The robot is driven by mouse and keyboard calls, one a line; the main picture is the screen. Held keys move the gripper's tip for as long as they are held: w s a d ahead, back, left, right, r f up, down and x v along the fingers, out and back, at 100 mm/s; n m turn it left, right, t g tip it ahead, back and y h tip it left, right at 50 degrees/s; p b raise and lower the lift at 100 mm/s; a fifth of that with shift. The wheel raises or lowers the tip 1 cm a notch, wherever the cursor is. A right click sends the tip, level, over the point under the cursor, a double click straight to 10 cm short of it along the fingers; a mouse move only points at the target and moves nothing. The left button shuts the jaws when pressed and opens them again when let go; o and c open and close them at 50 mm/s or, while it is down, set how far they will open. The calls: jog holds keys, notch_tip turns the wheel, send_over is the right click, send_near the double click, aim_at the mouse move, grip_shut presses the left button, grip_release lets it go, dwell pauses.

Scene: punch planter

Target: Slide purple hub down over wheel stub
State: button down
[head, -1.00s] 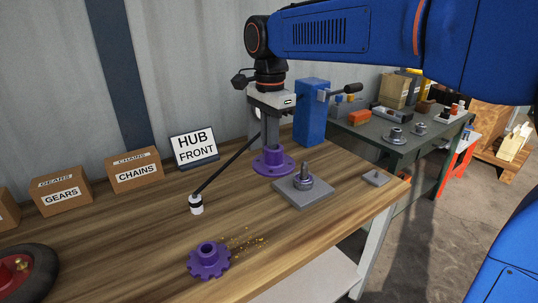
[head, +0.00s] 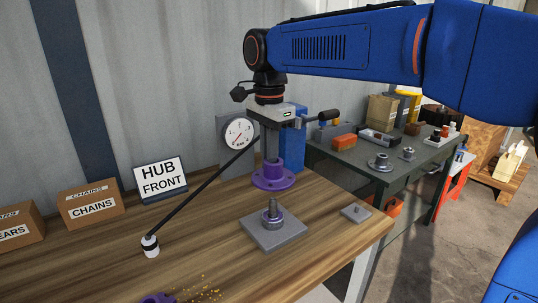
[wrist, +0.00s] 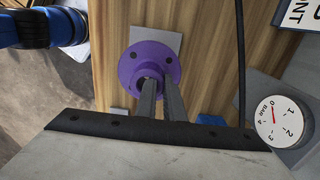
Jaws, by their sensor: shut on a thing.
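The purple hub (head: 274,178), with a round flange and a raised collar, is held by my gripper (head: 272,152). It hangs flange down, roughly upright, in the head view. The wheel stub (head: 273,209) is a grey metal post on a square grey plate (head: 273,234) on the bench. The hub appears above the stub, with a small gap to the post's tip. In the wrist view the hub (wrist: 150,62) shows from above, with my gripper's fingers (wrist: 157,84) at its collar. Part of the plate (wrist: 167,40) shows past the flange; the stub is hidden there.
A black rod with a white-and-black end (head: 150,246) slants across the bench left of the plate. A pressure gauge (head: 239,133) and a blue block (head: 292,138) stand behind. A small grey plate (head: 356,213) lies right. A purple toothed part (head: 158,298) is at the bottom edge.

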jog(key=shift+f, duration=2.25)
jog(key=shift+f, duration=1.45)
jog(key=shift+r, duration=0.2)
jog(key=shift+r, duration=0.35)
jog(key=shift+r, duration=0.2)
dwell(2.5)
jog(key=shift+r, duration=0.25)
jog(key=shift+f, duration=0.2)
dwell(0.6)
